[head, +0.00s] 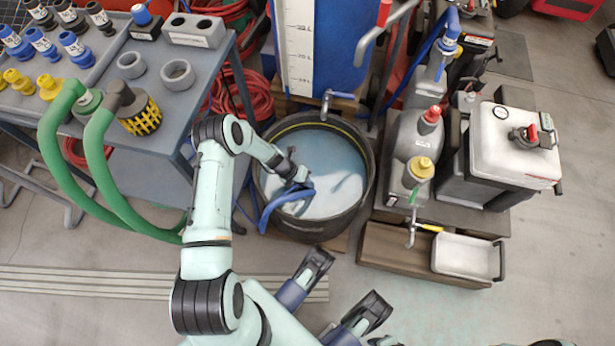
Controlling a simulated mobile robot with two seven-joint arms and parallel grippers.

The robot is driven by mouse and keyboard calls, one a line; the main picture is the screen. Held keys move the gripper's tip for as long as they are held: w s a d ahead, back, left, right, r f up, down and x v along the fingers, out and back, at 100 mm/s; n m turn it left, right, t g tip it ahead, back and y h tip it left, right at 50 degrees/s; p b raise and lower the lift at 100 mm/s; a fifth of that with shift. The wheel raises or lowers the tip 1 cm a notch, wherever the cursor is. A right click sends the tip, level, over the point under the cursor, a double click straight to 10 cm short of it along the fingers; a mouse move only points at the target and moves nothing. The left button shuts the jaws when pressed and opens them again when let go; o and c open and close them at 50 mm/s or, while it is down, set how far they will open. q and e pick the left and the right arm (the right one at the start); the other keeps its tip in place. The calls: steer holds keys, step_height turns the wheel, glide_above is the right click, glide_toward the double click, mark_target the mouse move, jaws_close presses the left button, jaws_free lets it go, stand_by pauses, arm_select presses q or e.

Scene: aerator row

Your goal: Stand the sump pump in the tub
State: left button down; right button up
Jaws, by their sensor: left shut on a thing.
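My left gripper (292,176) reaches in over the left part of the tub. It is shut on the sump pump (302,188), of which a small blue part shows at the fingers. A blue hose (268,215) runs from there over the tub's near-left rim. Most of the pump is hidden by the gripper and the water. I cannot tell whether it touches the tub floor or is upright.
A tap (328,102) juts over the tub's back rim, below a blue tank (325,50). A grey bench (200,75) with fittings and a green hose (62,165) stands left. Grey canisters (418,140) and a white tray (465,257) stand right.

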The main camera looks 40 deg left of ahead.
arm_select(q)
steer(key=shift+w, duration=0.1)
steer(key=c, duration=1)
jaws_free()
steer(key=shift+f, duration=0.1)
steer(key=shift+a, duration=0.1)
steer(key=p+v, duration=0.4)
steer(key=v, duration=0.9)
steer(key=shift+r, duration=0.25)
arm_select(e)
steer(key=w+a+r+t, duration=0.1)
steer(key=w+r+t, duration=0.1)
steer(key=w+r, duration=0.3)
steer(key=shift+w+n+t, duration=0.3)
steer(key=shift+w+t, duration=0.1)
steer(key=shift+w, duration=0.85)
steer(key=shift+f, duration=0.1)
